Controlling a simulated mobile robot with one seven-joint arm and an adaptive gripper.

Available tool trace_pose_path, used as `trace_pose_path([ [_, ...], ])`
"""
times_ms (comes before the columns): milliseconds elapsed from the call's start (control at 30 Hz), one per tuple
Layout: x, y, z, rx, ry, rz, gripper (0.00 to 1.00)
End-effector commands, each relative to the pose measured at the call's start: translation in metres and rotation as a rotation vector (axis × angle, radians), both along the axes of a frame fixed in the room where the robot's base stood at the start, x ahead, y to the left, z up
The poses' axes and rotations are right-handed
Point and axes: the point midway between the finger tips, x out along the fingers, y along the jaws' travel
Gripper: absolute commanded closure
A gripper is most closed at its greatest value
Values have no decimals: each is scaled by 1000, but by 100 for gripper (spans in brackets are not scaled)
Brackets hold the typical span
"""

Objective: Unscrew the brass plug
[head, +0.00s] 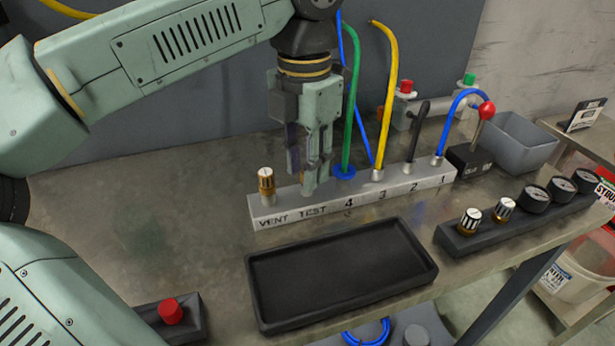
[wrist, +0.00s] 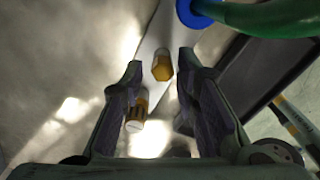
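The brass plug (wrist: 161,67) shows in the wrist view as a gold hexagonal head on the light manifold block. It lies between my two fingertips in that picture, with gaps on both sides. In the head view my gripper (head: 305,182) points down over the TEST position of the manifold (head: 395,190), and its fingers hide the plug there. My gripper is open, and its two fingers also show in the wrist view (wrist: 161,75). I cannot tell how far the fingertips are above the block. A brass, white-topped knob (head: 266,181) stands at VENT; it shows near the left finger in the wrist view (wrist: 137,112).
A green hose (head: 351,100) with a blue collar stands at port 4, close to my gripper. A yellow hose (head: 388,80), a black piece and a blue hose occupy ports 3 to 1. An empty black tray (head: 432,270) lies in front. Bench space left is clear.

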Motion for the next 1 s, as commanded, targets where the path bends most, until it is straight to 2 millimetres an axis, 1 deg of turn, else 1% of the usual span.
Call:
trace_pose_path([
  [167,0,-1,1,-2,1,-22,72],
  [267,0,-2,3,-5,1,-148,72],
  [500,0,-3,2,-7,0,-609,72],
  [900,1,-5,-1,-5,0,-1332,72],
  [1000,1,-5,2,-4,1,-1502,72],
])
